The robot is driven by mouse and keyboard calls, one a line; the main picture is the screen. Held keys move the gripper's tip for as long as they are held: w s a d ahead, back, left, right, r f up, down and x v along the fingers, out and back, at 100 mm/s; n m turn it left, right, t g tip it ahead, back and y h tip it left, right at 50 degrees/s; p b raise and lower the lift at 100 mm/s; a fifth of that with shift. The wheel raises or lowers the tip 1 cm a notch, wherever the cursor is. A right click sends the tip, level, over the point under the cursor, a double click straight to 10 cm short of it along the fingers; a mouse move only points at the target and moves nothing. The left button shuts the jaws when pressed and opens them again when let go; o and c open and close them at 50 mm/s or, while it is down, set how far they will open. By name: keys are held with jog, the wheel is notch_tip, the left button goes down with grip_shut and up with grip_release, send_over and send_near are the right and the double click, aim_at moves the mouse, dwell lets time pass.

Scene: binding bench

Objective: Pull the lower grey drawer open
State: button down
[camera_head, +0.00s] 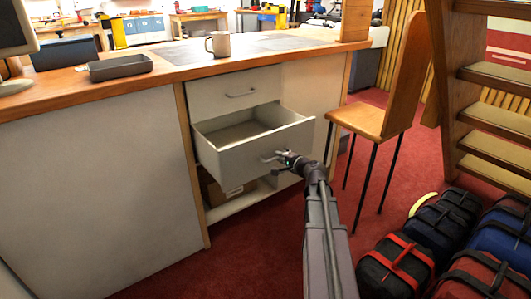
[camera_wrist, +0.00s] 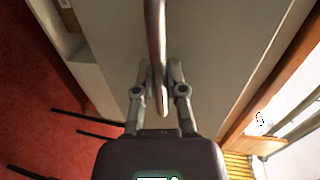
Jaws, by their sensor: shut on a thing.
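The lower grey drawer (camera_head: 258,146) stands pulled well out of the bench, and its empty inside shows from above in the head view. My gripper (camera_head: 276,158) is at the drawer's front, at the handle. In the wrist view my gripper (camera_wrist: 158,85) has its two fingers on either side of the handle (camera_wrist: 155,40), closed on it. The drawer front (camera_wrist: 205,70) fills the middle of the wrist view.
An open shelf under the drawer holds a cardboard box (camera_head: 222,190). A wooden chair (camera_head: 380,118) stands to the right of the drawer. Several bags (camera_head: 440,225) lie on the red carpet at the right. A mug (camera_head: 218,44) and a grey tray (camera_head: 120,68) are on the benchtop.

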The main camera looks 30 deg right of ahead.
jog(key=shift+f+v, duration=0.25)
jog(key=shift+v, duration=0.85)
jog(key=shift+f+v, duration=0.2)
jog(key=shift+v, duration=0.9)
jog(key=shift+s, duration=0.1)
jog(key=c, duration=0.7)
grip_release()
